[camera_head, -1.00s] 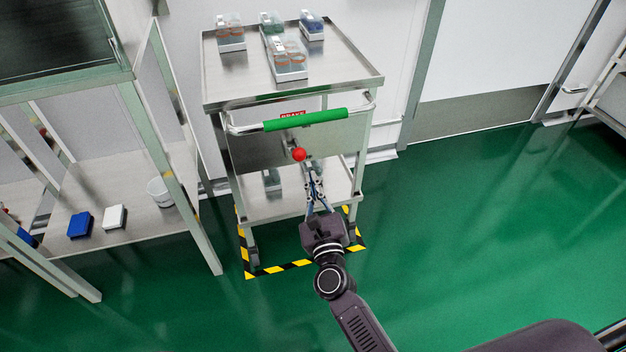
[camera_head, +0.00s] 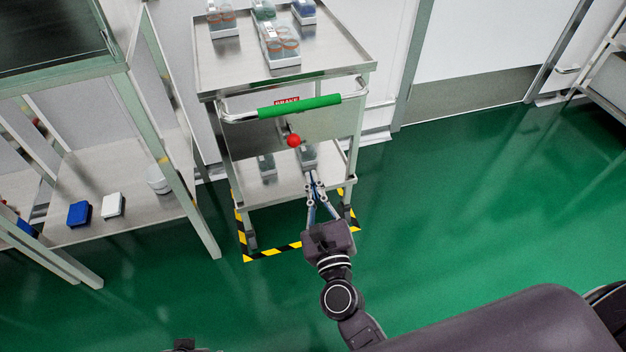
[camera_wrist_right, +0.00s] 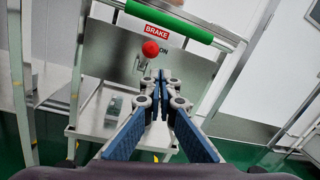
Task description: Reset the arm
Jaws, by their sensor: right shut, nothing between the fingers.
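My right gripper (camera_head: 314,178) reaches up from the lower middle in the head view, in front of the steel cart (camera_head: 219,84). Its fingers are together with nothing between them; the right wrist view shows the closed fingertips (camera_wrist_right: 160,78) below the red ball knob of the brake lever. That red knob (camera_head: 294,141) sits on the cart's front panel, above and apart from the fingertips in the head view. It also shows in the right wrist view (camera_wrist_right: 150,49). A small dark part at the bottom edge may belong to my left arm; my left gripper cannot be made out.
The cart has a green handle (camera_head: 299,106) and carries racks of containers (camera_head: 279,50) on top. Yellow-black tape (camera_head: 272,252) marks the floor around its base. A steel shelf unit (camera_head: 115,223) stands at left. Green floor (camera_head: 470,190) at right is clear.

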